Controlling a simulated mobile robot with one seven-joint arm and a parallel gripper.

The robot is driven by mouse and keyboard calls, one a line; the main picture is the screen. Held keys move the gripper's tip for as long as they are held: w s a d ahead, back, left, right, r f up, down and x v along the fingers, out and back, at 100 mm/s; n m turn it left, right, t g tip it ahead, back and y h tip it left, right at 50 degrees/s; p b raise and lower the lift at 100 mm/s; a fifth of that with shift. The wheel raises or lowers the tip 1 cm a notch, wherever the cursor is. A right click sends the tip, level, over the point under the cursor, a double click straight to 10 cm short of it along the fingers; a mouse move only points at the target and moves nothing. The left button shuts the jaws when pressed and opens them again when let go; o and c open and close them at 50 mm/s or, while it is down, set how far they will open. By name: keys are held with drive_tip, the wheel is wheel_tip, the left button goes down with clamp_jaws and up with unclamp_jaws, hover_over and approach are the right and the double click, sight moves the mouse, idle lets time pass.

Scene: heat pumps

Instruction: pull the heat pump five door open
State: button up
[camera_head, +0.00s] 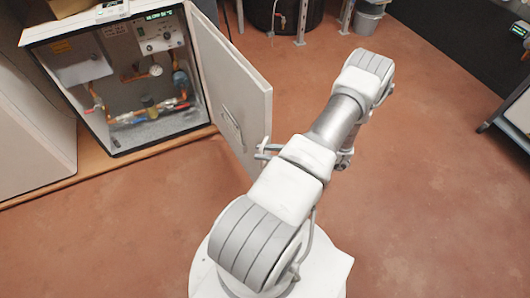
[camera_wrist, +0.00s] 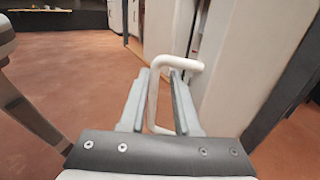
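The heat pump (camera_head: 118,75) at upper left in the head view is a white cabinet with an open front, showing pipes and a gauge. Its door (camera_head: 235,95) stands swung out to the right, inner face visible. No number is readable. My gripper (camera_head: 262,152) is at the door's free edge, partly hidden by my arm. In the wrist view, my gripper (camera_wrist: 160,74) has its two fingers on either side of a white looped handle (camera_wrist: 154,95). A gap shows between handle and right finger. The door's outer face is hidden in the head view.
A second white cabinet (camera_head: 30,130) stands at the left. A dark round tank (camera_head: 285,12) and a grey bin (camera_head: 368,15) stand at the back. A cart (camera_head: 510,115) is at the right edge. The reddish floor (camera_head: 430,200) is clear at right.

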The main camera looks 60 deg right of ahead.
drive_tip(key=shift+s, duration=0.15)
idle(0.3)
drive_tip(key=p+v, duration=0.1)
drive_tip(key=v, duration=1.6)
drive_tip(key=shift+d, duration=0.15)
